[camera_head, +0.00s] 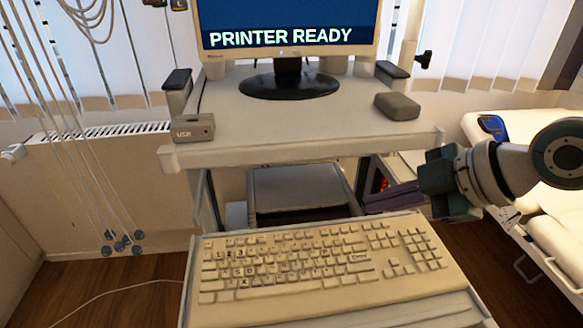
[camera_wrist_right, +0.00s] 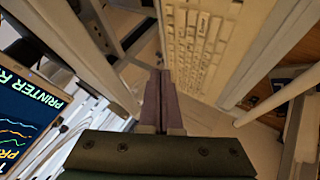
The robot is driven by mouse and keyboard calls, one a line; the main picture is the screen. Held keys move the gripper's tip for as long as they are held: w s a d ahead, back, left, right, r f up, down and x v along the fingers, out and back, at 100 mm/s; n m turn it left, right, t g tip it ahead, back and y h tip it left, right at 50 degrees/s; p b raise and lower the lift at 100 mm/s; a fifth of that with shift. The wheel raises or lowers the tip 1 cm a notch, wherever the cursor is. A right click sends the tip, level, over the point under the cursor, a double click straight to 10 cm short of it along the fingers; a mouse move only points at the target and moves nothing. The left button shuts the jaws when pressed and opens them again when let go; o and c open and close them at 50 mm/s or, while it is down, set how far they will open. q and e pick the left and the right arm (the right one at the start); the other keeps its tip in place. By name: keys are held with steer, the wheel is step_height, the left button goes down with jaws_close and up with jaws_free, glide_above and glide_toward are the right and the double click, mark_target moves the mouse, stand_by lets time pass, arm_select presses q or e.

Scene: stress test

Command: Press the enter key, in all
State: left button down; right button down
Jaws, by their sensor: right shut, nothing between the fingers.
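The beige keyboard (camera_head: 290,290) lies on a tray at the front of the cart. Its enter key (camera_head: 360,256) is a wide key with small dark lettering, right of the main letter block. My right gripper (camera_head: 368,203) comes in from the right with its purple fingers shut and empty. The fingers are behind the keyboard's far edge, apart from the enter key. In the right wrist view the shut fingers (camera_wrist_right: 158,74) point toward the keyboard (camera_wrist_right: 200,40), which is partly cut off. I cannot pick out the enter key there. My left gripper is not in view.
A monitor (camera_head: 290,36) reading "PRINTER READY" stands on the cart's upper shelf (camera_head: 300,128). A grey USB box (camera_head: 193,128) and a grey block (camera_head: 397,106) sit on that shelf. A dark device (camera_head: 300,190) sits below it. A bed (camera_head: 545,225) is at the right.

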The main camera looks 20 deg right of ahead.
steer(key=shift+f, duration=0.1)
steer(key=b, duration=0.7)
glide_above(367, 259)
step_height(367, 259, down, 8)
steer(key=shift+r, duration=0.15)
steer(key=shift+f+b, duration=0.45)
steer(key=shift+f, duration=0.05)
steer(key=shift+f, duration=0.1)
stand_by(1.0)
steer(key=shift+f+b, duration=0.3)
steer(key=shift+b, duration=0.2)
